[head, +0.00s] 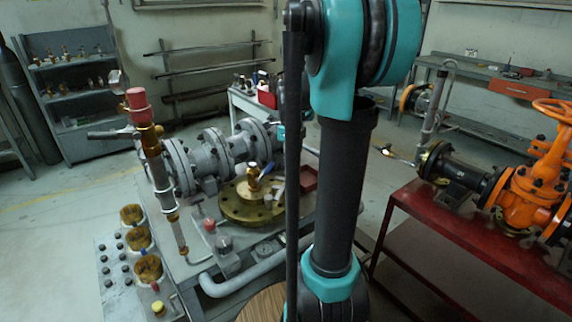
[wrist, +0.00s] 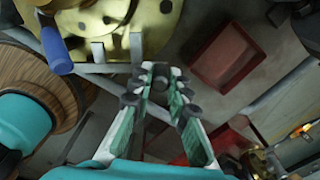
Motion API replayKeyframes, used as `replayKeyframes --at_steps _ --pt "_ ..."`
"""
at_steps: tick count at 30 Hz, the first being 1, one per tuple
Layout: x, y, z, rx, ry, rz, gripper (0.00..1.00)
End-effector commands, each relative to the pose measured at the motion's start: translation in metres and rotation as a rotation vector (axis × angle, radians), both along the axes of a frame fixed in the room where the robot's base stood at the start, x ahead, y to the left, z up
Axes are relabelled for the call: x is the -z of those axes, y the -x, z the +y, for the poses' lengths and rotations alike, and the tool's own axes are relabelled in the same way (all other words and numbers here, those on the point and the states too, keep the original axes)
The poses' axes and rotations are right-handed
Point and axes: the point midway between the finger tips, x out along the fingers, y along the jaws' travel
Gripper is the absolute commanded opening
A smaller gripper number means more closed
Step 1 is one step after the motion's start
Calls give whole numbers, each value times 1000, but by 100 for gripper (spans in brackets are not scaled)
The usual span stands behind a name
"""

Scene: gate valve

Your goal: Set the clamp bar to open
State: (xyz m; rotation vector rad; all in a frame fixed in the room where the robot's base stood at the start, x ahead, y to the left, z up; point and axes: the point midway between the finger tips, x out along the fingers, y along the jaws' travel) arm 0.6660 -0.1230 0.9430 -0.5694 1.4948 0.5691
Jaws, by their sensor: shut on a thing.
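My gripper (wrist: 158,80) shows in the wrist view, its two green-lined fingers reaching up to the middle. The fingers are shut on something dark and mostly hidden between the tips. A pale grey bar (wrist: 104,68) runs from the left up to the fingertips; it looks like the clamp bar, though its held part is covered. A brass flange plate (wrist: 110,18) with a blue-handled lever (wrist: 57,52) lies just beyond the tips. In the head view the brass flange (head: 240,209) stands on the bench, and my arm hides the gripper.
A red tray (wrist: 224,57) lies right of the fingers. A round wooden disc (wrist: 42,78) is at left. In the head view, grey flanged pipework (head: 215,155) stands behind the brass flange, and an orange valve (head: 530,185) sits on a red bench at right.

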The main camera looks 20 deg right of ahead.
Motion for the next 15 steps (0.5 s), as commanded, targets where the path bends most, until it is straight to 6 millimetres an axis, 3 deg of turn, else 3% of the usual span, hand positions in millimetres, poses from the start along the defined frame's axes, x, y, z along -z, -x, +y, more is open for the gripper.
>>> replayKeyframes --at_steps 14,15 --pt "0 1 -2 17 1 -1 0" --pt "0 1 -2 17 1 0 17"
